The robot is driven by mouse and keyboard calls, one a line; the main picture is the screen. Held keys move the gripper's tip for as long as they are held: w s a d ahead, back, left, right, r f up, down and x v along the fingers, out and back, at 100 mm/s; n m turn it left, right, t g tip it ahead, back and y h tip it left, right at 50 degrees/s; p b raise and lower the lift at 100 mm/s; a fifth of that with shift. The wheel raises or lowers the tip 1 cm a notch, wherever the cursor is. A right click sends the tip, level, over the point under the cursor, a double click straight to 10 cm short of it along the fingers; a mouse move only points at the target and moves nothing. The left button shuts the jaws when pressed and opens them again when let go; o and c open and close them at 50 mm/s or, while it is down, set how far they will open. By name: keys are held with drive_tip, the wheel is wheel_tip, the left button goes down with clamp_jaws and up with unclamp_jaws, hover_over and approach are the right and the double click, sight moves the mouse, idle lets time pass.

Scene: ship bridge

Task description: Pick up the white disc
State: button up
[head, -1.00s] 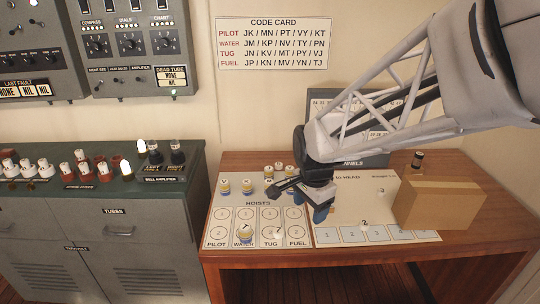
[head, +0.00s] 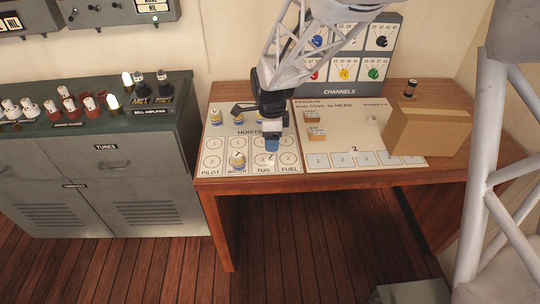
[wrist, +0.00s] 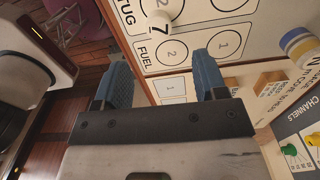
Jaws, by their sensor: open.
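A small white round piece (wrist: 158,20) shows at the top of the wrist view, on the TUG column of the hoists card, beside a dark 7. I take it for the white disc. In the head view that spot is largely hidden by my gripper (head: 271,146). My gripper points down over the TUG column with its blue fingers. In the wrist view my gripper (wrist: 163,80) is open, with nothing between the fingers. The white piece lies beyond the fingertips, apart from them.
A cardboard box (head: 428,128) sits on the right of the desk (head: 330,180). Wooden blocks (head: 315,131) lie on the passage chart. The channels board (head: 350,60) stands behind.

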sight(271, 157)
drive_tip(key=shift+f, duration=1.3)
drive_tip(key=shift+a+f, duration=0.1)
drive_tip(key=shift+f, duration=2.5)
drive_tip(key=shift+c, duration=0.2)
drive_tip(key=c, duration=1)
